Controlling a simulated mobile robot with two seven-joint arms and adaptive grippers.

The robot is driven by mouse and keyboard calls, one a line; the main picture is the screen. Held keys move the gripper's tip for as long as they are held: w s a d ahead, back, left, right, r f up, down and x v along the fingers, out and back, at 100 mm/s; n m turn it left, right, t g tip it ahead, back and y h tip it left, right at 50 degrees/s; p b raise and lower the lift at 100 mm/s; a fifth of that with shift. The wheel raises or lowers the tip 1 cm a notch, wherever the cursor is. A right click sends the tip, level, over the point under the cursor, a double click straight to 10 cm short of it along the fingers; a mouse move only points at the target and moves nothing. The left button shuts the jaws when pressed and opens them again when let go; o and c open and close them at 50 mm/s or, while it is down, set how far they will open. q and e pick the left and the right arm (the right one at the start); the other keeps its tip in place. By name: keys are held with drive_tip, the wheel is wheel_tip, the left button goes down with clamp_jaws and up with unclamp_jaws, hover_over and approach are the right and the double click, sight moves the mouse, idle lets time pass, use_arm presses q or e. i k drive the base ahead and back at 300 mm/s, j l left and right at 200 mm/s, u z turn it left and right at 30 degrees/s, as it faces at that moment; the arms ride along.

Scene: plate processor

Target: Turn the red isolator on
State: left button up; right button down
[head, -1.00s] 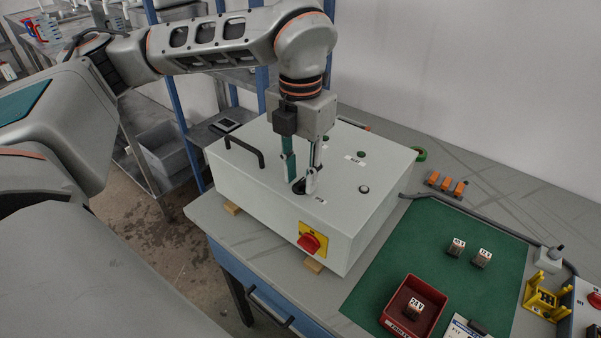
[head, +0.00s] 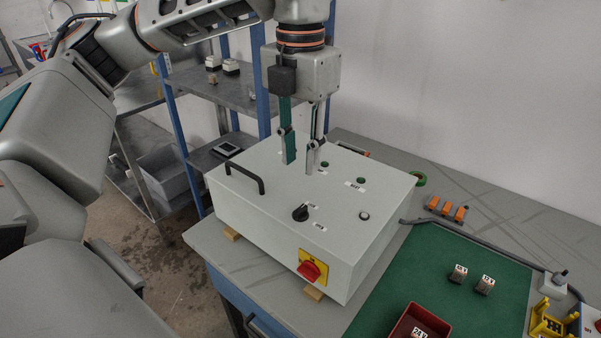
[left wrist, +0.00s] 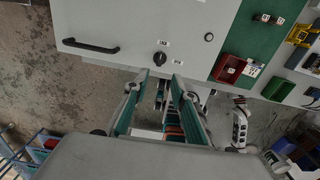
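The red isolator (head: 309,270) is a red knob on a yellow plate, low on the front face of a light grey control box (head: 250,225). I cannot read its setting. It does not show in the left wrist view. A black rotary knob (head: 300,213) sits on the box's top near the front edge; it also shows in the left wrist view (left wrist: 160,58). My left gripper (head: 300,166) points down above the box top, behind the black knob in the picture. Its fingers (left wrist: 158,82) are apart with nothing between them. My right gripper is not seen.
A black handle (head: 245,177) stands up at the box's left. Green buttons and a pale button (head: 364,215) are on its top. A green mat (head: 440,285) with small blocks and a red tray (head: 420,325) lies to the right. Shelves stand behind left.

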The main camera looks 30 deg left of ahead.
sight(308, 269)
drive_tip(key=k, duration=1)
